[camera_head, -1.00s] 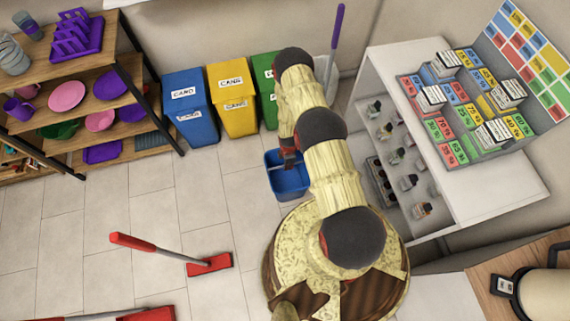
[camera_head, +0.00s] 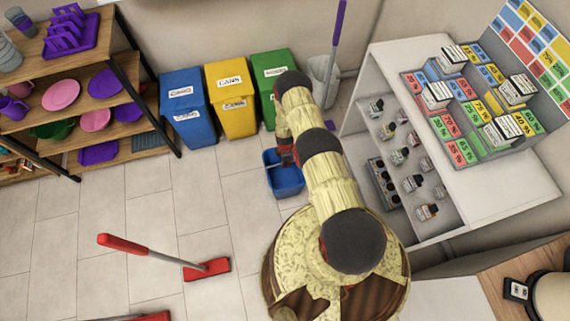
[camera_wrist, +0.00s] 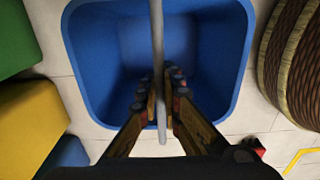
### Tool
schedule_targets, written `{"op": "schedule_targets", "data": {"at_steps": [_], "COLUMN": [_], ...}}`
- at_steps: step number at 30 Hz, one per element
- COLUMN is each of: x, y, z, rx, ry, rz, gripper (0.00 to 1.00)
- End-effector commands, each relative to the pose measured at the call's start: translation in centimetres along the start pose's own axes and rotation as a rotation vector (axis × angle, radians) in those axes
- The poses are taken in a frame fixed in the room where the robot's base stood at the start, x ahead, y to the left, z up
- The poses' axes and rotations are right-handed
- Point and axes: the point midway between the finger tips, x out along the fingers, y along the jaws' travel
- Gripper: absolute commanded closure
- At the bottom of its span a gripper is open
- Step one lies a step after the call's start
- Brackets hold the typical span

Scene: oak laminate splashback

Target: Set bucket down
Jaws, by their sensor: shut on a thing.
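The blue bucket (camera_head: 286,180) hangs below my gripper in the head view, over or at the tiled floor. In the wrist view the bucket (camera_wrist: 95,70) is seen from above, open and empty-looking. My gripper (camera_wrist: 162,100) is shut on the bucket's thin grey handle (camera_wrist: 157,45), which runs between the two fingers across the opening. In the head view my gripper (camera_head: 285,158) is partly hidden by my arm. Whether the bucket's base touches the floor cannot be told.
Blue (camera_head: 187,105), yellow (camera_head: 231,98) and green (camera_head: 270,80) bins stand by the back wall. A white shelf unit (camera_head: 470,200) is at right. Tiles left of the bucket are clear.

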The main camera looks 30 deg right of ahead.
Motion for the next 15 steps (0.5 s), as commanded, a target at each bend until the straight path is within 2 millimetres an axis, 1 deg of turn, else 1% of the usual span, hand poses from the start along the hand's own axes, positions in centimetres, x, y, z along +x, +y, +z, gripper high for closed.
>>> {"op": "schedule_targets", "data": {"at_steps": [4,9,10,15], "x": [-0.24,0.22,0.17,0.11], "y": [0.18,0.12,0.02,0.02], "z": [0.00,0.00,0.00,0.00], "rx": [0.000,0.000,0.000,0.000], "ry": [0.000,0.000,0.000,0.000], "rz": [0.003,0.002,0.000,0.001], "gripper": [1.00,1.00,0.92,0.82]}}
